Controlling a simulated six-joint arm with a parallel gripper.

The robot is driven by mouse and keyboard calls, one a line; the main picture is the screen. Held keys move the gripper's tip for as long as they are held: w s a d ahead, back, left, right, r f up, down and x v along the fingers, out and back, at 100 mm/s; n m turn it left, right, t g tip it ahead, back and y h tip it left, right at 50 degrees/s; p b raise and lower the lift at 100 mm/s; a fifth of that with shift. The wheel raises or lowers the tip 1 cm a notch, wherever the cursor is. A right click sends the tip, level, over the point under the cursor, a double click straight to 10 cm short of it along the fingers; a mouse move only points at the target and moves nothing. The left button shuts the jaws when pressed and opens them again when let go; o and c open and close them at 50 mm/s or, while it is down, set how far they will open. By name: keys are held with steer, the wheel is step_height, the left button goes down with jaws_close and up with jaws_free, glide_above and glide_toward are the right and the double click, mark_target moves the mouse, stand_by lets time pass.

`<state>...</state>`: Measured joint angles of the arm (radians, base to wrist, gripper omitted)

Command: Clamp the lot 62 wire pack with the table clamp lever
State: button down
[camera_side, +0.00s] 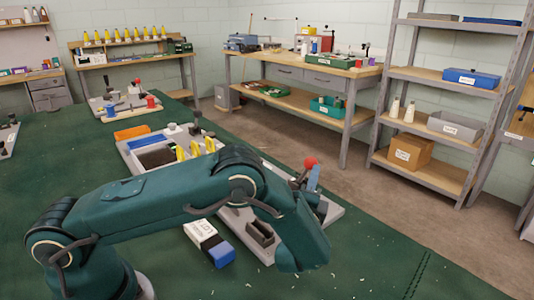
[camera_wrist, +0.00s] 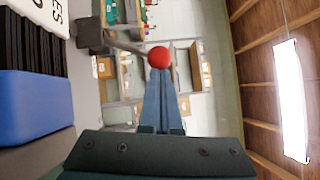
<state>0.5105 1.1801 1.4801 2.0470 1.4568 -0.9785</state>
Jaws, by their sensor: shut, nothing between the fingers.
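The lot pack (camera_side: 209,243) lies on the table beside the tray, with a white label reading "LOT", a black middle and a blue end. In the wrist view its blue end (camera_wrist: 35,107) and black ridged part are close at left. The clamp lever's red ball knob (camera_side: 310,163) stands up at the tray's right end; it also shows in the wrist view (camera_wrist: 159,57), its rod running left to a dark clamp body (camera_wrist: 92,36). My gripper (camera_side: 314,170) has blue fingers, shut and empty, right beside the knob. In the wrist view the fingertips (camera_wrist: 158,76) appear just below the knob; contact cannot be told.
The grey tray (camera_side: 334,212) holds yellow pieces (camera_side: 195,149) and a small dark grey block (camera_side: 260,234). My arm hides part of it. An orange bin (camera_side: 132,132) sits behind. Benches and shelves stand farther back.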

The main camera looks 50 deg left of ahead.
steer(key=a+r+n+g+h, duration=0.3)
steer(key=a+n+g+h, duration=0.1)
steer(key=a+n, duration=0.4)
steer(key=shift+a+h, duration=0.3)
steer(key=shift+a, duration=0.55)
steer(key=shift+a, duration=0.1)
steer(key=w+d+r+v, duration=0.1)
steer(key=d+v, duration=0.1)
steer(key=v, duration=1.1)
steer(key=shift+w+r, duration=0.15)
steer(key=shift+w, duration=0.25)
